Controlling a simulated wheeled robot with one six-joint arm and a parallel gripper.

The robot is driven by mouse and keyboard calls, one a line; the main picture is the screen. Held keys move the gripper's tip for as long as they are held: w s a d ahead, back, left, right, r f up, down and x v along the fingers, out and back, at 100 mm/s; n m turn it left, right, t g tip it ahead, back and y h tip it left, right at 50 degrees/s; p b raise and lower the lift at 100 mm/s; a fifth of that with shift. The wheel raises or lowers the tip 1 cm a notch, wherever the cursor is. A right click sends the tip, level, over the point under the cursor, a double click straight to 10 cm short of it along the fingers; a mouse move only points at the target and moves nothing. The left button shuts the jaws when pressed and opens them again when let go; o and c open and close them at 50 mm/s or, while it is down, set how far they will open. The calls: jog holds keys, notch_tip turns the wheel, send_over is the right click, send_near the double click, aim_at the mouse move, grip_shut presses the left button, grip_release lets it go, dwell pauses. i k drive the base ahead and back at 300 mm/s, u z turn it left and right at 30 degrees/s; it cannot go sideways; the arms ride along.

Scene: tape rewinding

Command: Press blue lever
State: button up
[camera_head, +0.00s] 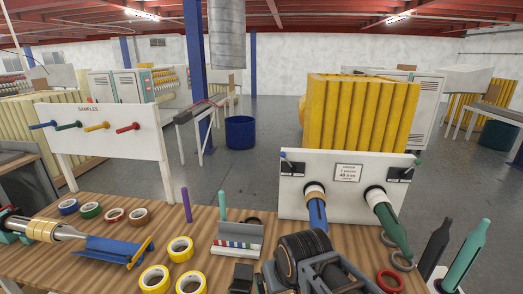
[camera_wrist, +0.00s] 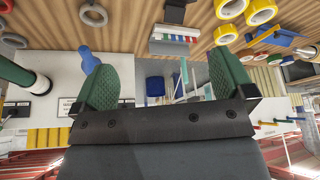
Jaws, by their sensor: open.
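A white panel (camera_head: 335,190) stands on the wooden table at the right of the head view. A small blue-tipped lever (camera_head: 284,157) sits on a black plate at its upper left; a green-tipped lever (camera_head: 416,163) is at its upper right. A blue spindle (camera_head: 317,212) and a green spindle (camera_head: 391,226) stick out below. My gripper (camera_wrist: 165,78) is open and empty in the upside-down wrist view, with green pads. The blue spindle (camera_wrist: 88,60) shows beside the left pad there. The blue lever cannot be made out in the wrist view. My arm hides the fingers in the head view.
Tape rolls (camera_head: 181,249) and a tape tray (camera_head: 238,240) lie on the table left of my arm. A samples board (camera_head: 104,140) stands at the left. A red roll (camera_head: 390,280) lies near the right front.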

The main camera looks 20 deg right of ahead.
aim_at(293, 168)
jog(key=u, duration=0.05)
jog(key=k, duration=0.65)
jog(key=u, duration=0.3)
jog(key=i, duration=0.8)
jog(key=u, duration=0.55)
jog(key=i, duration=0.6)
jog(key=u, duration=0.05)
